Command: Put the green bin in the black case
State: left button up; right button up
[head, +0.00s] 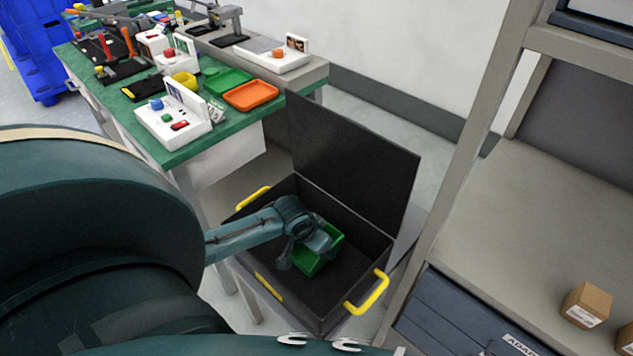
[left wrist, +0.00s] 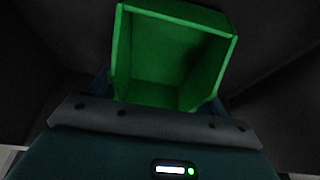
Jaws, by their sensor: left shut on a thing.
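The black case (head: 372,236) stands open with its lid (head: 352,160) raised at the back and yellow handles at its sides. The green bin (head: 329,240) is inside the case, in the middle part. My left gripper (head: 310,250) reaches down into the case and is shut on the green bin; the arm and gripper hide part of it. In the left wrist view the empty bin (left wrist: 175,60) fills the space ahead of the gripper, its open side facing the camera. I cannot tell whether the bin touches the case floor. My right gripper is not in view.
A green-topped bench (head: 190,150) with devices, an orange tray (head: 251,95) and a green tray (head: 226,80) stands behind left. A shelf rack (head: 510,210) with a small cardboard box (head: 586,304) stands close on the right. A blue rack (head: 35,50) is at the far left.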

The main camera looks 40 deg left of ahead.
pick_arm(q)
jog(key=shift+f, duration=0.2)
jog(key=o, duration=1)
jog(key=shift+s+r, duration=0.1)
jog(key=shift+r, duration=0.25)
jog(key=p+v, duration=0.3)
jog(key=v, duration=0.8)
jog(key=shift+s+r, duration=0.15)
jog(key=shift+r, duration=0.05)
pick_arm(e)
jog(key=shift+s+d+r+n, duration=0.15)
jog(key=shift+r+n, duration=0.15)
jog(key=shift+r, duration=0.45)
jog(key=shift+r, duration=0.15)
